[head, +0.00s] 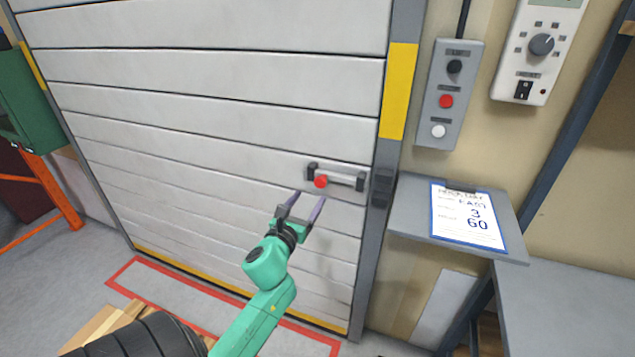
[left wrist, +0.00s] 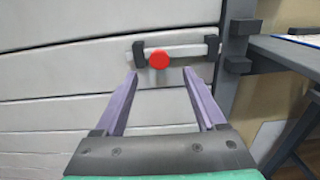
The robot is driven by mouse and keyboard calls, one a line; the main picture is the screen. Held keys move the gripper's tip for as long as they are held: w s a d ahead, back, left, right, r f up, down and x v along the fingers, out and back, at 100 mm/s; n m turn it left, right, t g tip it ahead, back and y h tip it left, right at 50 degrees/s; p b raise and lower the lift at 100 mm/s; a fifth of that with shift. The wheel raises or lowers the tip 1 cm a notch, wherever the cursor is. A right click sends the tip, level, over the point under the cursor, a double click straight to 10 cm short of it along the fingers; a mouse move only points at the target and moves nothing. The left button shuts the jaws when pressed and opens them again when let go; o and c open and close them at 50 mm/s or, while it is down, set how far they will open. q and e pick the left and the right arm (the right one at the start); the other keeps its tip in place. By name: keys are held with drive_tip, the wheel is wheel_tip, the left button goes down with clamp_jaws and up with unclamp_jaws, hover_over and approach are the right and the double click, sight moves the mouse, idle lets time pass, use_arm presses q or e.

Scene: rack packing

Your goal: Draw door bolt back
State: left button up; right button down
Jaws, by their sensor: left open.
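The door bolt (head: 342,177) is a light bar held in dark brackets near the right edge of the white slatted door (head: 220,75). A red knob (head: 320,181) sits toward its left end. In the left wrist view the bolt (left wrist: 195,50) lies ahead, with the red knob (left wrist: 159,59) between the lines of the fingers. A dark keeper (head: 381,187) is on the grey door post, right of the bolt; a gap shows there in the head view. My left gripper (head: 304,208) is open and empty, just below the knob, apart from it. My right gripper is not in view.
A grey button box (head: 451,94) and a white control panel (head: 538,50) hang right of the door. A grey shelf (head: 410,225) with a clipboard (head: 468,217) juts out beside the post. An orange rack (head: 62,190) stands at left.

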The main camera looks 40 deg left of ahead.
sight(319, 183)
use_arm(q)
drive_tip(key=x, duration=0.8)
drive_tip(key=shift+w+a+f+p, duration=0.1)
drive_tip(key=shift+p, duration=0.25)
clamp_jaws()
idle(0.7)
